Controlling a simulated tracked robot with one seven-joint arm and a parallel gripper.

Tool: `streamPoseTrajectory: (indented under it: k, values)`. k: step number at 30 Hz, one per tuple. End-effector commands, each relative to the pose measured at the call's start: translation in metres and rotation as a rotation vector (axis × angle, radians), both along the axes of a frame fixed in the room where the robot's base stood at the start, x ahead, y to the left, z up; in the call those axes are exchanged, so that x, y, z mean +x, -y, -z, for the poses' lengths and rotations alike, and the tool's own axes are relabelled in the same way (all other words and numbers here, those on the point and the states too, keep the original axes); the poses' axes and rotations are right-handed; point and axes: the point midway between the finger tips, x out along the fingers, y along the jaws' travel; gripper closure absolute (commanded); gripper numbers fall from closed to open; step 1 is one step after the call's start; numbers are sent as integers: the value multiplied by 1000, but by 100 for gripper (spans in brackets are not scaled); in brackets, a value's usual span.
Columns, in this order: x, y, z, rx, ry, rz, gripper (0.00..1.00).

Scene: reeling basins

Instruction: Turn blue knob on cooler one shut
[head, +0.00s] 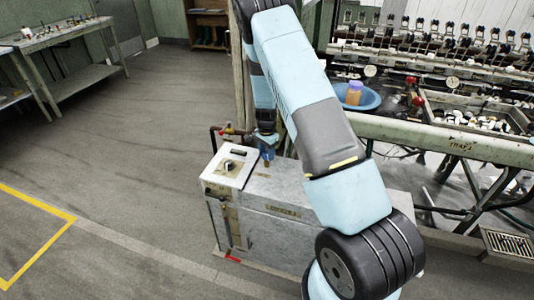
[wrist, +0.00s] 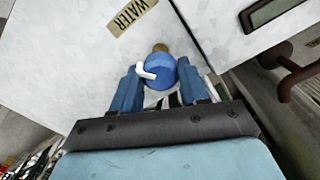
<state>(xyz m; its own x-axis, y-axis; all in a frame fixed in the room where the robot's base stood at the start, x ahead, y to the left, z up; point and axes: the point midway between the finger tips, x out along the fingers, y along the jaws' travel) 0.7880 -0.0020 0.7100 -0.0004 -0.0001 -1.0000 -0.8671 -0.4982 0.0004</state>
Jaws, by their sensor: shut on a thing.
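The blue knob (wrist: 162,75) is round, with a short white lever on its left side and a brass-coloured fitting behind it. My gripper (wrist: 158,68) has one blue finger on each side of the knob and is shut on it. The cooler (head: 262,240) is a grey metal box with a pale control panel, seen in the head view below my gripper (head: 267,152). In the wrist view its pale top (wrist: 80,55) carries a WATER label (wrist: 132,16) near the knob. My arm hides part of the cooler in the head view.
The reeling bench (head: 460,145) runs along the right, with a blue basin (head: 368,100). A floor grate (head: 508,245) lies at lower right. The floor at left is open up to a workbench (head: 75,35).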

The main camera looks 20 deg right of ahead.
Motion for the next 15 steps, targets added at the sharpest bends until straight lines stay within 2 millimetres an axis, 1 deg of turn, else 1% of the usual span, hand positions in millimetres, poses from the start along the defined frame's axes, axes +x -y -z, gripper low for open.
streamPoseTrajectory:
  k: [9,15]
  values:
    - [0,0,1,-1,-2,292,86]
    - [-1,0,1,-1,-2,449,86]
